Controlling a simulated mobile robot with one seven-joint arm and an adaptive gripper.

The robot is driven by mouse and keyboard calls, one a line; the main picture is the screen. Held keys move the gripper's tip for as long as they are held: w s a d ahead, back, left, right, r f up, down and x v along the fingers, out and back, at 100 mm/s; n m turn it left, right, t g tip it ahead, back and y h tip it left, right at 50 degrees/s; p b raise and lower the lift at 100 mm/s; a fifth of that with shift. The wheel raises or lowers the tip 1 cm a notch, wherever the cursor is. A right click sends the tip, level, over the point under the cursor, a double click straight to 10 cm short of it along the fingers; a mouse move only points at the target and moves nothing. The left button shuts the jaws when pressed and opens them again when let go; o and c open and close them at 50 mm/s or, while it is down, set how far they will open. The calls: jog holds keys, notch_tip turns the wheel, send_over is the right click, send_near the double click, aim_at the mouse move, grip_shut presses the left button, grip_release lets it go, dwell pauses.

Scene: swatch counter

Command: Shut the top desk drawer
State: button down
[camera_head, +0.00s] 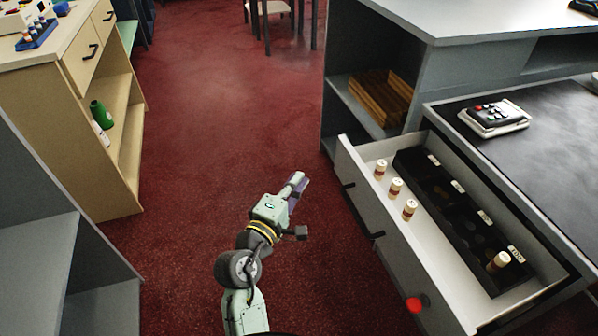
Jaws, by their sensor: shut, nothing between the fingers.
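The top desk drawer (374,212) is pulled open on the right, below the dark desk top (540,140). It holds a black divided tray (432,203) with pale labels, three small white-and-red bottles standing in front of the tray, and another bottle (498,262) in the tray's near end. Dark handles (376,236) show on the drawer's front side. My gripper (298,185) is shut and empty, over the red floor to the left of the drawer front, apart from it.
A card terminal (493,117) sits on the desk. A grey shelf unit with a wooden crate (372,98) stands behind the drawer. A wooden cabinet (75,110) and grey shelves (45,235) stand at left. A red round thing (414,305) is near the drawer's near end. The red carpet between is clear.

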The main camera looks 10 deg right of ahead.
jog(key=w+d+p, duration=0.3)
jog(key=w+d, duration=0.3)
jog(key=d, duration=0.3)
jog(key=shift+w, duration=0.15)
jog(key=shift+d, duration=0.1)
